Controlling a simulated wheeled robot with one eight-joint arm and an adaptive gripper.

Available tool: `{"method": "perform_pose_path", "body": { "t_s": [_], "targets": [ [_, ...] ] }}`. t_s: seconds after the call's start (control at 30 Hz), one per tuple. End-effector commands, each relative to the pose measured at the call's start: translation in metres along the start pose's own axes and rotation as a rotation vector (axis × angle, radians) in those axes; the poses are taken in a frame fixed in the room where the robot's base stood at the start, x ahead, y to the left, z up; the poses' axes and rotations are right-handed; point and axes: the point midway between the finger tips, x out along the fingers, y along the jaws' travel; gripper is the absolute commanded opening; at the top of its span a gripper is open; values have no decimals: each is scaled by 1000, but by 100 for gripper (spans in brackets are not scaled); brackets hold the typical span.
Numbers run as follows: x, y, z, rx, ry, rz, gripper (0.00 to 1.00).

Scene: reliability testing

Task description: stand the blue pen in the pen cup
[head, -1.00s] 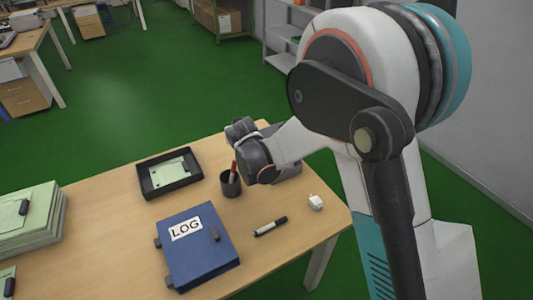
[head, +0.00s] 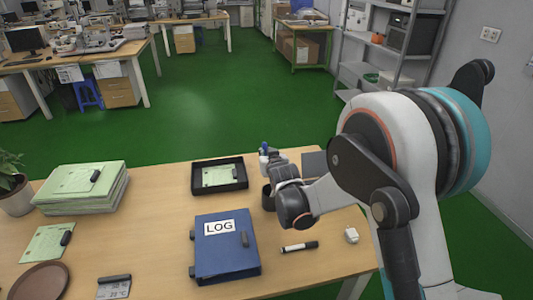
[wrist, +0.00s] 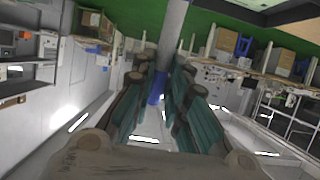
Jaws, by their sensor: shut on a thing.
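My gripper (head: 274,160) is above the back right of the table, partly hidden by my own arm. It is shut on the blue pen (head: 264,147), whose blue end shows just above the fingers in the head view. In the wrist view the pen is a grey shaft with a blue part (wrist: 157,90) between the teal-padded fingers (wrist: 160,68). The dark pen cup (head: 267,198) stands on the table just below the gripper, partly covered by my wrist. I cannot see the cup's contents or the pen's lower end in the head view.
A black tray (head: 240,184) lies left of the cup, and a blue LOG binder (head: 225,258) in front. A black-and-white marker (head: 299,247) and a small white block (head: 351,235) lie to the right. A dark grey thing (head: 314,163) stands behind my arm.

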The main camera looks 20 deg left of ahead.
Motion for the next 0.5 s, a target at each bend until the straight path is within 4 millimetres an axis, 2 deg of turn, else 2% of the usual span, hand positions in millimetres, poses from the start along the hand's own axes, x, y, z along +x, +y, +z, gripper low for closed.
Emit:
{"method": "perform_pose_path", "body": {
  "t_s": [0.5],
  "targets": [
    [0,0,39,0,0,0,1]
  ]
}}
